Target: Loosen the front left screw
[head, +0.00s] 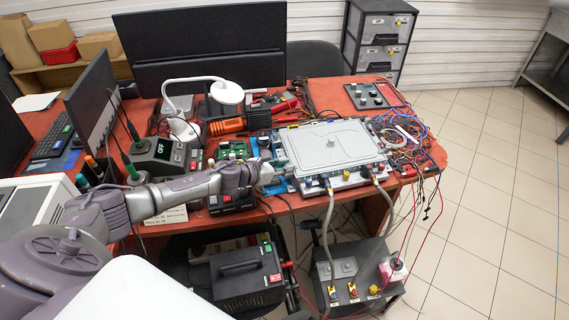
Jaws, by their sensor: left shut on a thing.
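A flat grey metal unit (335,145) lies on the red table, held in a fixture with blue parts (277,188) along its left side. My left gripper (279,167) reaches in from the left and is at the front left side of the unit. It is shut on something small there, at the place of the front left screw. The fingers hide the screw, so its shape and height do not show. My right gripper is not in view.
Two grey hoses (329,215) run from the unit's front down to a grey box (355,275) on the floor. Loose cables (405,135) lie to the right.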

